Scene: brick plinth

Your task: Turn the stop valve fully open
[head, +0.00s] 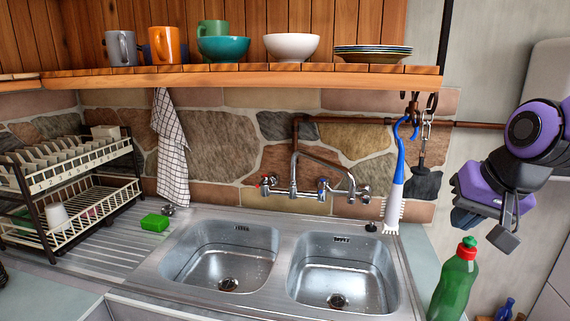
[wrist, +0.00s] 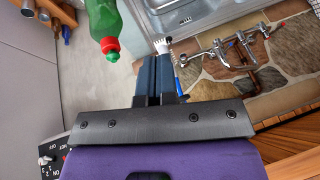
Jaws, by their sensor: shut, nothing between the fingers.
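A copper pipe (head: 350,121) runs along the stone wall under the shelf. On it, right of centre, is a small dark fitting (head: 413,117), crowded by hooks, a chain and a hanging brush; I cannot tell for sure that it is the stop valve, nor how far it is turned. My gripper (head: 463,218) is right of the brush, in front of the wall and apart from the pipe. In the wrist view its blue-grey fingers (wrist: 153,72) are together and empty. The pipe also shows in the wrist view (wrist: 254,82), but no valve handle is clear there.
A blue and white brush (head: 395,185) hangs between my gripper and the taps (head: 310,186). A green bottle (head: 455,285) stands below my gripper. The shelf (head: 240,80) with mugs and bowls overhangs the pipe. The double sink (head: 285,235) is empty. A dish rack (head: 70,190) is far left.

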